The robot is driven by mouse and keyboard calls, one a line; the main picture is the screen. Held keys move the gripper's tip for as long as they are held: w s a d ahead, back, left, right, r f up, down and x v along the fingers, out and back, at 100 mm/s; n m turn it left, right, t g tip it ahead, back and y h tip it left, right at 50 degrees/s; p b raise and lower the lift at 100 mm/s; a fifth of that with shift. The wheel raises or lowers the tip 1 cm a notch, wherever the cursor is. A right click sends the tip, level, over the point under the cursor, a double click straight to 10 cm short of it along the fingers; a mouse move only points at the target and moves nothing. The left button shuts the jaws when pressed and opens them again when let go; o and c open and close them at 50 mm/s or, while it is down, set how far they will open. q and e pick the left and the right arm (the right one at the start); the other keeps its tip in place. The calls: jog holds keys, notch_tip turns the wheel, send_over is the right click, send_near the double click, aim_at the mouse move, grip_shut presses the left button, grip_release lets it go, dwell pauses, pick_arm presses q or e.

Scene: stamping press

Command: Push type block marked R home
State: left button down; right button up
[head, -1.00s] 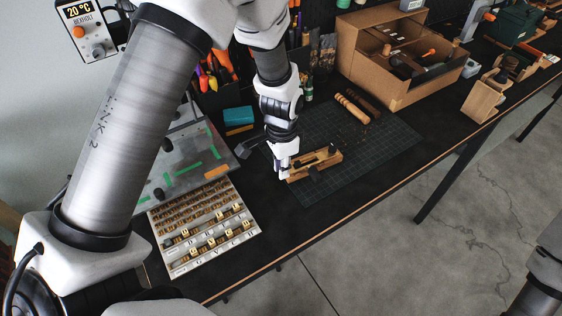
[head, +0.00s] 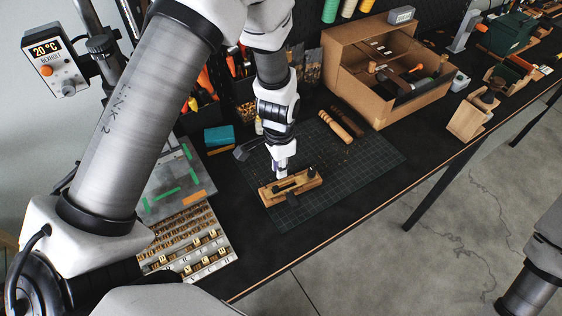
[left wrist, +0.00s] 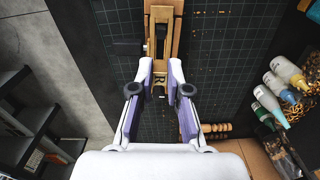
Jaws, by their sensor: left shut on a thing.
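The type block marked R (left wrist: 158,80) is a small wooden piece between my left fingertips in the left wrist view, its letter facing the camera. My left gripper (left wrist: 161,72) is shut on it; it also shows in the head view (head: 280,173). The block is at the near end of a wooden holder (left wrist: 164,12) with a long slot and dark fittings. In the head view the holder (head: 272,194) lies on the green cutting mat (head: 345,178), just under my left gripper. I cannot tell how deep the block sits. My right gripper is out of view.
A tray of type blocks (head: 222,262) lies at the lower left, beside a plate with green tape (head: 160,190). A ridged wooden handle (head: 336,127) lies behind the holder. A large wooden box (head: 350,58) stands farther back. The mat's front right is clear.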

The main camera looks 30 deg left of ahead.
pick_arm(q)
jog(key=shift+w+f, duration=0.1)
jog(key=shift+w, duration=0.15)
jog(key=shift+f, duration=0.15)
jog(key=shift+s+f+b, duration=0.1)
jog(key=shift+f+b, duration=0.5)
jog(key=shift+f, duration=0.15)
jog(key=shift+r, duration=0.15)
jog(key=shift+p, duration=0.35)
